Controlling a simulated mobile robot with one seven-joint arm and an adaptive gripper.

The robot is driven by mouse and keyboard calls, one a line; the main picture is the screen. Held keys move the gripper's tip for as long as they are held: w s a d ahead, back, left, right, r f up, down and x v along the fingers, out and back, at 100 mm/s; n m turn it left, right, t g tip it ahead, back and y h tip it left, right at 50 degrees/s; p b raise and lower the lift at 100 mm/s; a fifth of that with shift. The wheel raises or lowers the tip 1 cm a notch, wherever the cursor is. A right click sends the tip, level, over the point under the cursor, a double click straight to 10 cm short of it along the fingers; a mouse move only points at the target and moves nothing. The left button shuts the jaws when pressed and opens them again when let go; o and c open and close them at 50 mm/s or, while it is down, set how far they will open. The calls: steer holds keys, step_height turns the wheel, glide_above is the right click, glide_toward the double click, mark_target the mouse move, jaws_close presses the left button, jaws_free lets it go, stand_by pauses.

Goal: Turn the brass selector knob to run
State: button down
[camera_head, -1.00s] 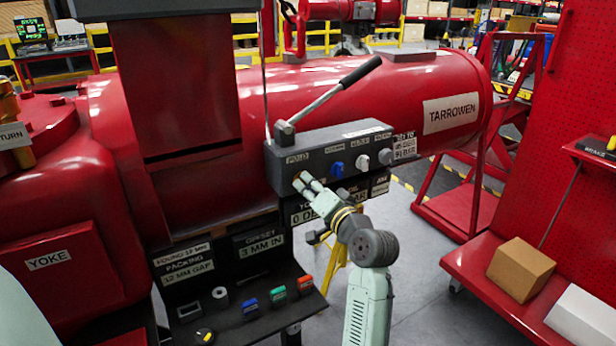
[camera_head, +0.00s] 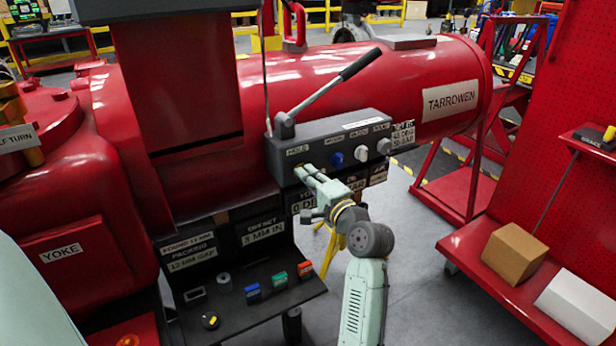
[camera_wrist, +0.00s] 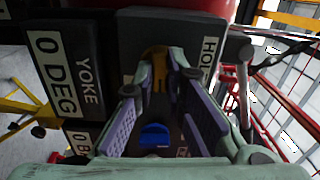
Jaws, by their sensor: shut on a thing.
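The brass selector knob (camera_head: 298,167) sits at the left end of the grey control box (camera_head: 340,138), under a label that reads HOLD. In the wrist view the brass knob (camera_wrist: 155,62) shows upright between the fingertips, beside the partly cut-off label. My gripper (camera_head: 304,173) is at the box face, shut on the brass knob; its fingers (camera_wrist: 159,78) flank the knob on both sides. The fingers hide part of the knob in the head view, and I cannot read its pointer direction.
A blue knob (camera_head: 337,160), a white knob (camera_head: 361,153) and a grey knob (camera_head: 384,146) line the box to the right. A black-gripped lever (camera_head: 335,88) rises above it. Below is a dark shelf (camera_head: 275,322) with small coloured parts. A red cart (camera_head: 480,265) stands right.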

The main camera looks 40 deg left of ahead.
stand_by(0.4)
steer(key=c, duration=1.6)
jaws_free()
steer(key=shift+c, duration=0.2)
steer(key=v, duration=1.2)
